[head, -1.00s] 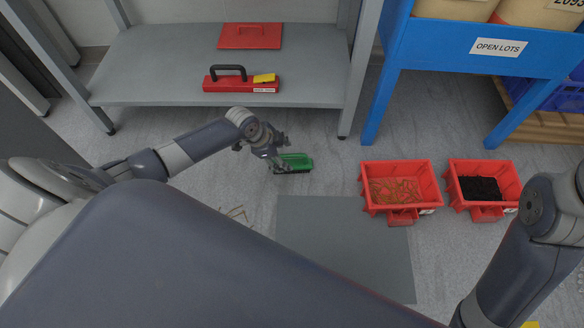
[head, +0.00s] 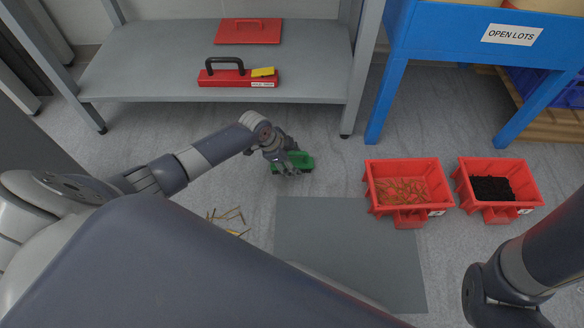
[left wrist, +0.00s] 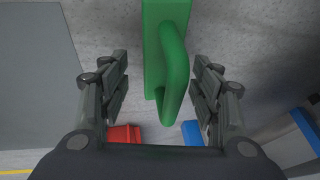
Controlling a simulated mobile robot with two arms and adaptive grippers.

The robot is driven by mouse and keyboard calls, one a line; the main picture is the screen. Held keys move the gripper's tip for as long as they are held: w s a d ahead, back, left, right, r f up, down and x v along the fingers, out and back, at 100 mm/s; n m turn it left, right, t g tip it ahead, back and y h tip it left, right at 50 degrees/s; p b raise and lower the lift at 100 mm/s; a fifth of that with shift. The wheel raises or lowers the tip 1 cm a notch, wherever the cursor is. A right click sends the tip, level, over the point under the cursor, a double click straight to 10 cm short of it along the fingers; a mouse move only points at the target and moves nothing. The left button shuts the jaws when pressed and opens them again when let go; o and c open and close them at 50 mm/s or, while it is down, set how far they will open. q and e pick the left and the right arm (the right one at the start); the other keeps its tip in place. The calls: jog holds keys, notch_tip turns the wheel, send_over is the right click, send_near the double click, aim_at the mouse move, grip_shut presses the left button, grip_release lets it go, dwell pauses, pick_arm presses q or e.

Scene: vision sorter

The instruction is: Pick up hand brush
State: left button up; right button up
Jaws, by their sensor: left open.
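The green hand brush (head: 304,160) lies on the floor in the head view, below the grey shelf. My left gripper (head: 287,169) is over it and covers part of it. In the left wrist view the brush (left wrist: 153,45) shows a green block with a looped handle. The handle lies between the two open fingers of my left gripper (left wrist: 160,88), with a gap on both sides. My right arm is at the lower right of the head view; its gripper is not in view.
Yellowish sticks (head: 228,216) lie left of the mat.

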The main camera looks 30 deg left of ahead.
pick_arm(q)
jog(key=shift+b+x, duration=0.7)
jog(key=shift+x, duration=0.4)
jog(key=c, duration=1.2)
jog(key=shift+c, duration=0.2)
jog(key=shift+r, duration=0.2)
